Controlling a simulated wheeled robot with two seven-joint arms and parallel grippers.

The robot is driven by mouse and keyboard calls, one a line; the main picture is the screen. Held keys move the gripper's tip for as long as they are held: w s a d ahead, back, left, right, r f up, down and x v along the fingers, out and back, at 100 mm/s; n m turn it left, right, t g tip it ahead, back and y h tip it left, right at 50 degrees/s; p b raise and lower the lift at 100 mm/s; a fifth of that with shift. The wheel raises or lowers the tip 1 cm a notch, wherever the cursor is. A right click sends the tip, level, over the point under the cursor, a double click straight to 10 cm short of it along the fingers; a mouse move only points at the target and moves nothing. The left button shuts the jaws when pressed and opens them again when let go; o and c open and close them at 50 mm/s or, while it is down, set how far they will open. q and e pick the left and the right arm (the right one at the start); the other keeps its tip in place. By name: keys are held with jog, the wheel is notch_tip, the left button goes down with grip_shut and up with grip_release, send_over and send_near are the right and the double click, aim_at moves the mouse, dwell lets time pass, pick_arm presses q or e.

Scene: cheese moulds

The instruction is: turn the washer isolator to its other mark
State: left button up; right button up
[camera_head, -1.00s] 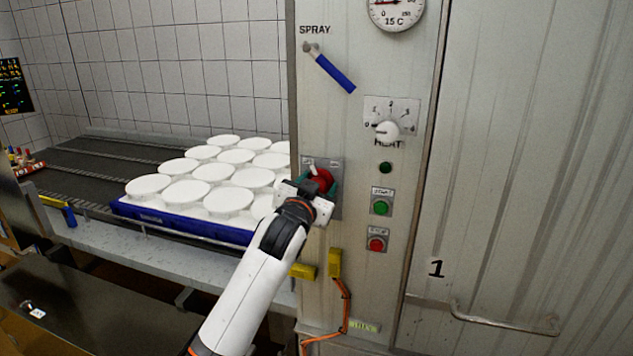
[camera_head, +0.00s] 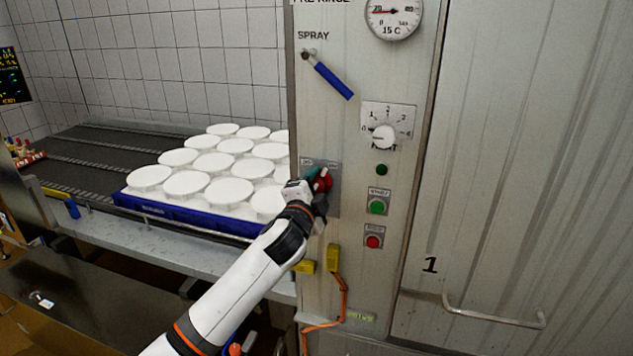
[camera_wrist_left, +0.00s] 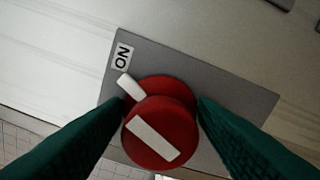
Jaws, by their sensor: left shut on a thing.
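The washer isolator is a red knob (camera_head: 325,184) on a grey plate (camera_head: 333,205) on the washer's front panel. In the left wrist view the knob (camera_wrist_left: 160,130) has a white bar across its face, and a white pointer (camera_wrist_left: 130,87) at its rim is towards the ON label (camera_wrist_left: 122,55). The other mark cannot be read. My left gripper (camera_head: 316,181) is shut on the knob, with a green finger on each side of it in the wrist view (camera_wrist_left: 160,118). My right gripper is not in view.
Above are a blue-handled spray lever (camera_head: 333,80), a heat dial (camera_head: 383,136) and a gauge (camera_head: 393,14). Green (camera_head: 377,207) and red (camera_head: 374,241) buttons are to the right. White moulds (camera_head: 186,185) stand in a blue crate (camera_head: 180,219) at left. A door handle (camera_head: 490,316) is at lower right.

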pick_arm(q)
jog(key=shift+f+m+p, duration=0.1)
jog(key=shift+m+p, duration=0.65)
jog(key=shift+m, duration=1.25)
jog(key=o, duration=0.6)
jog(key=shift+o, duration=0.2)
jog(key=b+v, duration=0.3)
jog(key=v, duration=0.9)
jog(key=shift+f, duration=0.1)
